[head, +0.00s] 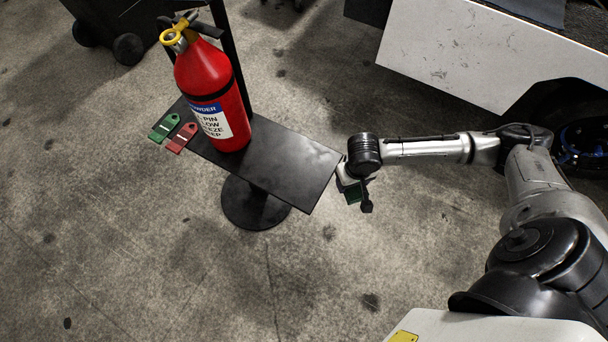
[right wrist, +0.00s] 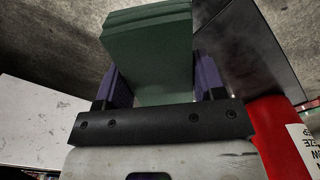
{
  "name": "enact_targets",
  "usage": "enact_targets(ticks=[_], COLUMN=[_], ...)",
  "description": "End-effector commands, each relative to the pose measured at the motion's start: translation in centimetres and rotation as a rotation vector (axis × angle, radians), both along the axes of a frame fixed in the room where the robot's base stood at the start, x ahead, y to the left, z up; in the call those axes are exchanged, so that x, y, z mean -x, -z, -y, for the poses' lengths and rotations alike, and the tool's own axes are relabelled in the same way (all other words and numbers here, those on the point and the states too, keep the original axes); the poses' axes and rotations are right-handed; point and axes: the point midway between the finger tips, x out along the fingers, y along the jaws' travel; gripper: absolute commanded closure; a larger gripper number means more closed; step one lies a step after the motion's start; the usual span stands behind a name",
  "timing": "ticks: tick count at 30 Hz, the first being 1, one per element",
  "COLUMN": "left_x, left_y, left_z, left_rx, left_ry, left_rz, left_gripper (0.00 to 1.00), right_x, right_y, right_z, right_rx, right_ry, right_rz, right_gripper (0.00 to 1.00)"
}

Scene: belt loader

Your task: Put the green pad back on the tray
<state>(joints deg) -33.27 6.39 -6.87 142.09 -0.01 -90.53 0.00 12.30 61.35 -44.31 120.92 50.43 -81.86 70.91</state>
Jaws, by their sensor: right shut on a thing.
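The green pad (head: 353,194) is between the fingers of my right gripper (head: 357,196), just off the right end of the black stand top. In the right wrist view the pad (right wrist: 150,45) fills the space between the two purple fingers of the gripper (right wrist: 160,82), and its layered far edge sticks out past them. The flat black stand top (head: 300,168) is the only tray-like surface in view; it also shows at the right of the wrist view (right wrist: 265,50). My left gripper is not in view.
A red fire extinguisher (head: 213,95) stands upright on the stand top, left of its middle. The stand's right half is bare. A white panelled vehicle (head: 480,60) is at the upper right.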

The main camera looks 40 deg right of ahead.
Motion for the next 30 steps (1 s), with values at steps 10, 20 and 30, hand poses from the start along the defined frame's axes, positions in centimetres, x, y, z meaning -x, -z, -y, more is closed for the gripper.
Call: enact_targets(ticks=[10,20,30], left_x=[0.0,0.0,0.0], left_y=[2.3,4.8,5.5], left_z=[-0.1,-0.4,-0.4], left_rx=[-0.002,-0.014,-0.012], left_ry=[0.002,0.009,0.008], left_rz=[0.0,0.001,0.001], left_gripper=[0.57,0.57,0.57], right_x=[-4.9,-10.0,-11.2], right_y=[3.2,6.4,7.4], right_z=[-2.4,-5.0,-5.6], right_rx=[-0.003,0.0,0.002], right_ry=[0.043,0.043,0.042], right_rz=[0.001,0.0,-0.002], right_gripper=[0.59,0.59,0.59])
